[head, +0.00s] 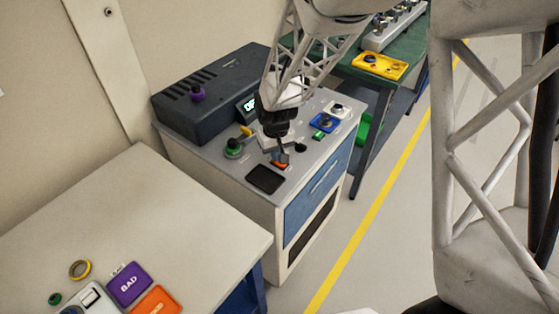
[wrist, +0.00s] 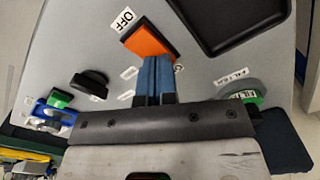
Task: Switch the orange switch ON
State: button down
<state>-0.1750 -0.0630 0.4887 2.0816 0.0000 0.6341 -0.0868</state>
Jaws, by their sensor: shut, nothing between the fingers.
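The orange switch (wrist: 150,40) is a tilted rocker in a dark frame on the grey cabinet top. An "OFF" label (wrist: 122,20) lies beside its far end in the wrist view. In the head view the switch (head: 279,164) is mostly hidden behind my fingers. My gripper (wrist: 157,62) is shut and empty, and its fingertips overlap the near edge of the switch in the wrist view. I cannot tell whether they touch it. In the head view my gripper (head: 281,158) points down at the switch. No "ON" label is readable.
A black tray (head: 265,179) lies close to the switch. A green knob (head: 233,147), a black knob (head: 300,147) and a blue-green control (head: 323,122) stand around it. A dark instrument box (head: 215,90) fills the cabinet's back. A table (head: 150,205) stands at front left.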

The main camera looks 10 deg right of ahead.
dwell(0.3)
jog(key=shift+r, duration=3.45)
jog(key=shift+s+d+r, duration=0.15)
jog(key=shift+r, duration=0.15)
jog(key=s+d+r+m+t, duration=0.1)
jog(key=s+d+r, duration=0.2)
jog(key=s+r, duration=0.2)
jog(key=s+d+r+m, duration=0.1)
jog(key=s+d+r, duration=0.2)
jog(key=s, duration=0.9)
jog(key=s+d+r+m+t, duration=0.1)
jog(key=s+d+r, duration=0.3)
jog(key=s+r, duration=0.4)
jog(key=shift+s+r+t, duration=0.3)
jog(key=shift+s, duration=0.45)
